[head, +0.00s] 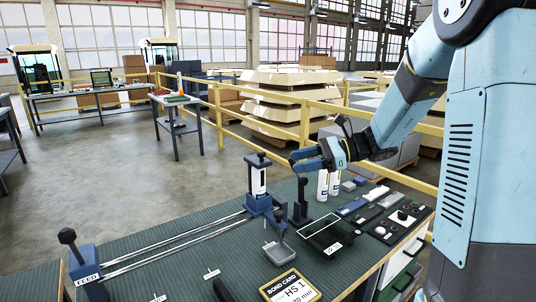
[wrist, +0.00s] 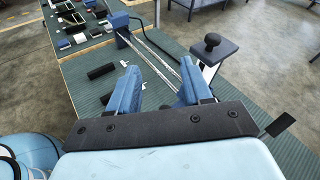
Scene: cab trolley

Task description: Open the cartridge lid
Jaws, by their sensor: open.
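A blue cartridge stand (head: 263,203) holds a white cartridge (head: 259,180) upright on the bench. A dark blue cap with a small knob (head: 261,158), apparently the lid, sits above the cartridge and looks closed. My gripper (head: 296,160) is raised just right of the cap in the head view, apart from it as far as I can tell, with its fingers pointing left. In the wrist view my gripper (wrist: 158,82) is open, with nothing between its fingers. A blue block with a black knob (wrist: 212,42) shows beyond the right finger there.
Two metal rails (head: 180,243) run from the stand to a blue FEED block (head: 88,284) with a black knob. White cartridges (head: 323,185), a dark post (head: 301,204), trays (head: 395,222) and a bond card (head: 290,288) occupy the bench. Yellow railing (head: 220,105) stands behind.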

